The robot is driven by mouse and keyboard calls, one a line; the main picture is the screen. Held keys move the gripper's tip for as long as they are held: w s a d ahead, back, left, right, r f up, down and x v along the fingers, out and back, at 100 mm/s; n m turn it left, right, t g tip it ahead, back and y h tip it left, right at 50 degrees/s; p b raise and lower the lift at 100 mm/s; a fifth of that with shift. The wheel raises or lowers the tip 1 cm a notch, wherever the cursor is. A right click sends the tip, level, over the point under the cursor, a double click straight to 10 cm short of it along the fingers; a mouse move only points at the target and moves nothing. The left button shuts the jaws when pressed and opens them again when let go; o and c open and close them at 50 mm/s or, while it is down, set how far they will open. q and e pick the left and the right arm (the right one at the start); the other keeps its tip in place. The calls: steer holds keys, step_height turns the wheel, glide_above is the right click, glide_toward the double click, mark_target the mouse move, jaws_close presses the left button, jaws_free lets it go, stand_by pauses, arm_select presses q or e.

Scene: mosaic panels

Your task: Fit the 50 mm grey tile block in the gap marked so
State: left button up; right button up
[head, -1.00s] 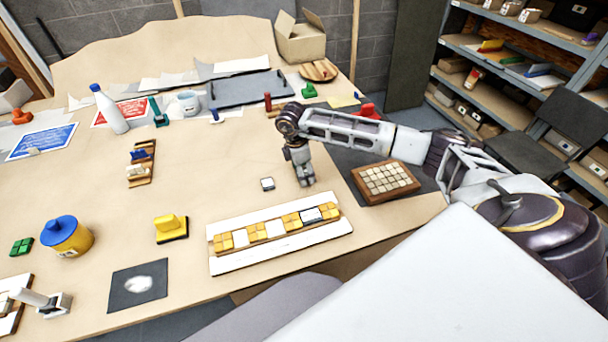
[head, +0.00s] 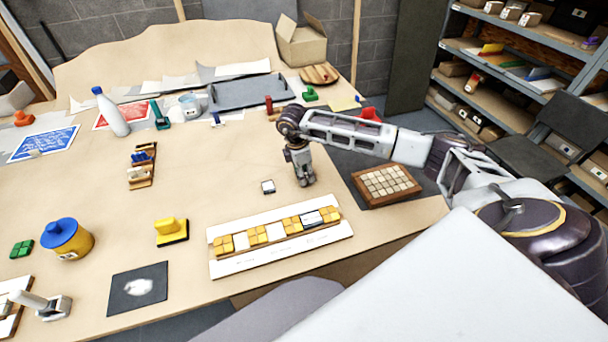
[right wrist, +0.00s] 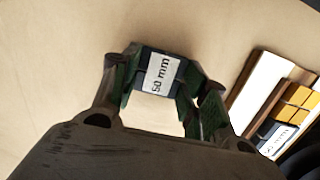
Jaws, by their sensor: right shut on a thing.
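My right gripper (head: 304,182) is over the bare table behind the mosaic panel. In the right wrist view, the gripper (right wrist: 158,90) is shut on a dark grey block (right wrist: 141,73) with a white "50 mm" label. The held block is hard to make out in the head view. The mosaic panel (head: 283,255) has white strips along both sides of a row of orange tiles. Pale gaps show between tile groups, and a grey block with a white label (head: 311,217) sits near the row's right end. Another small labelled grey block (head: 268,187) lies on the table left of my gripper. My left gripper is out of view.
A wooden tray of pale tiles (head: 363,199) stands right of the panel. A yellow-handled tool (head: 171,228) and a yellow jar with blue lid (head: 73,243) stand left. A dark tray (head: 245,93) lies at the back. The table left of my gripper is mostly clear.

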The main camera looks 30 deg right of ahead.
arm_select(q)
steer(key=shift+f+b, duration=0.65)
arm_select(e)
step_height(320, 180, up, 10)
steer(key=shift+f, duration=0.25)
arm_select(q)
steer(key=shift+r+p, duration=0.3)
arm_select(e)
steer(key=shift+r, duration=0.2)
